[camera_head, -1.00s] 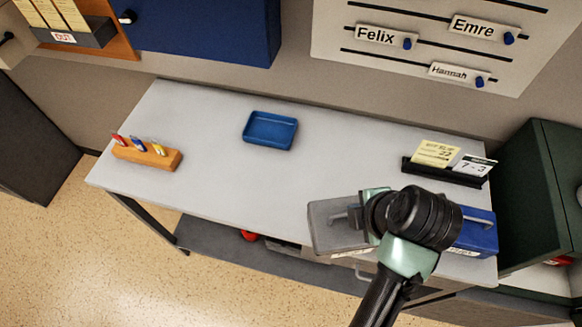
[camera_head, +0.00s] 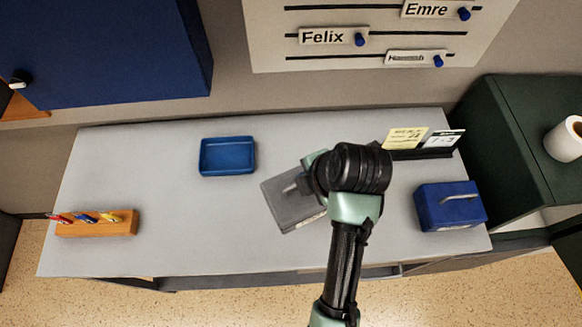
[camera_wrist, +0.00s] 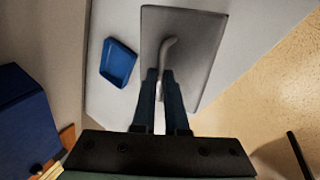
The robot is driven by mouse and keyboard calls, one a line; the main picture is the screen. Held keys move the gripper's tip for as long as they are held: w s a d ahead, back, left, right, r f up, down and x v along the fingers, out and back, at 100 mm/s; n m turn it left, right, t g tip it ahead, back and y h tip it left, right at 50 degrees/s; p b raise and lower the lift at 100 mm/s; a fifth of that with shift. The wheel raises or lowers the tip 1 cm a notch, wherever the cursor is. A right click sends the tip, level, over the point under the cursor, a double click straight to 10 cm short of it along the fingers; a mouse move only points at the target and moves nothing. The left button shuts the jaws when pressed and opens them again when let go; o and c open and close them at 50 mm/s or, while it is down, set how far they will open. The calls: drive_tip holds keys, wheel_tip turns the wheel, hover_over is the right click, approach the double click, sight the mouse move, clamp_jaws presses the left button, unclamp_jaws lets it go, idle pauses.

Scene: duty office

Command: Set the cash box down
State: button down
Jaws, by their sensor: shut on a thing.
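A grey cash box (camera_head: 290,208) with a handle on its lid is near the middle of the desk in the head view, turned at an angle. My gripper (camera_head: 304,186) is at its handle, and my wrist covers the box's right part. In the wrist view my gripper (camera_wrist: 161,78) has its fingers closed on the handle of the grey box (camera_wrist: 185,28). I cannot tell whether the box's underside touches the desk (camera_head: 190,235). A blue box (camera_head: 449,207) with a grey handle stands at the desk's right end, apart from my gripper.
A blue tray (camera_head: 228,157) lies left of the grey box, also in the wrist view (camera_wrist: 118,62). A wooden pen block (camera_head: 97,224) is at the left end. A card holder (camera_head: 420,152) stands at the back right. A dark green cabinet (camera_head: 535,140) flanks the desk. The left middle is clear.

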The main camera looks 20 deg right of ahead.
wheel_tip(320, 180, down, 9)
drive_tip(key=shift+w+r+p, duration=0.1)
drive_tip(key=shift+r+p, duration=0.1)
drive_tip(key=shift+p, duration=0.45)
drive_tip(key=c, duration=1)
unclamp_jaws()
drive_tip(key=shift+f, duration=0.1)
drive_tip(key=shift+o, duration=0.3)
drive_tip(key=b+v, duration=0.1)
drive_tip(key=v, duration=1.1)
